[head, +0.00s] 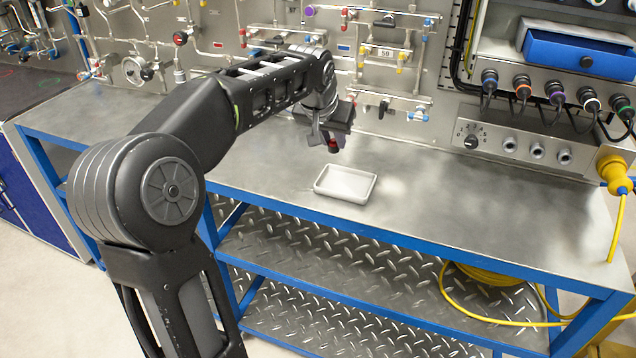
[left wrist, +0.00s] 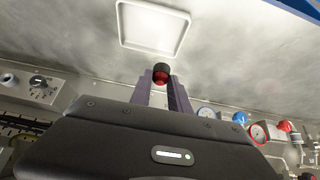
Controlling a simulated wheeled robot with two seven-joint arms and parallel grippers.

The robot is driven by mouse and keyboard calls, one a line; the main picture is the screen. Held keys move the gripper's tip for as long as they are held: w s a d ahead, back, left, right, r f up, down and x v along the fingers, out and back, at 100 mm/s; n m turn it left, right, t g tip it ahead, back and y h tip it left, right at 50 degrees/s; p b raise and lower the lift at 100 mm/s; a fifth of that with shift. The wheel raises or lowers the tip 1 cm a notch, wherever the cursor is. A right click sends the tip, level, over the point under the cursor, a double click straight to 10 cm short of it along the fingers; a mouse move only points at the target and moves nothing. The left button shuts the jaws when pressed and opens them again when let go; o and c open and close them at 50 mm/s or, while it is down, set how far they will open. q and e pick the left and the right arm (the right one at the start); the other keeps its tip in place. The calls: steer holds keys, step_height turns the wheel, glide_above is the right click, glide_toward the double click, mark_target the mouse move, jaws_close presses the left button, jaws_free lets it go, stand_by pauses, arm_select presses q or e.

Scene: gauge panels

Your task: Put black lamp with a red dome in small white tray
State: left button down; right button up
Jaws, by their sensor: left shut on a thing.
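The lamp is a small black piece with a red dome, held in my left gripper (head: 329,139). The lamp's body is partly hidden by the fingers. My right gripper is not in view.
The steel bench top (head: 470,205) is clear around the tray. A panel with pipes, valves and gauges (head: 386,52) stands along the back. A control box with cables and a knob (head: 472,141) is at right, with a yellow plug (head: 612,168) at the bench's right end.

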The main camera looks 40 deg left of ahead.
arm_select(q)
steer(key=shift+w+a+r, duration=0.1)
steer(key=shift+w+a, duration=0.05)
steer(key=shift+a, duration=0.1)
steer(key=shift+w+d+r, duration=0.15)
steer(key=shift+w+d, duration=0.1)
steer(key=shift+s+a, duration=0.1)
steer(key=shift+a, duration=0.05)
glide_above(336, 178)
steer(key=s, duration=0.3)
steer(key=shift+w+d+f, duration=0.1)
steer(key=shift+d+f, duration=0.05)
steer(key=shift+f, duration=0.9)
steer(key=shift+w+d+f, duration=0.1)
steer(key=shift+d+f, duration=0.05)
steer(key=shift+f, duration=0.9)
steer(key=shift+w+d+f, duration=0.1)
steer(key=shift+d+f, duration=0.05)
steer(key=shift+f, duration=0.9)
steer(key=shift+f+p, duration=0.35)
steer(key=shift+f, duration=1.55)
steer(key=shift+f, duration=0.1)
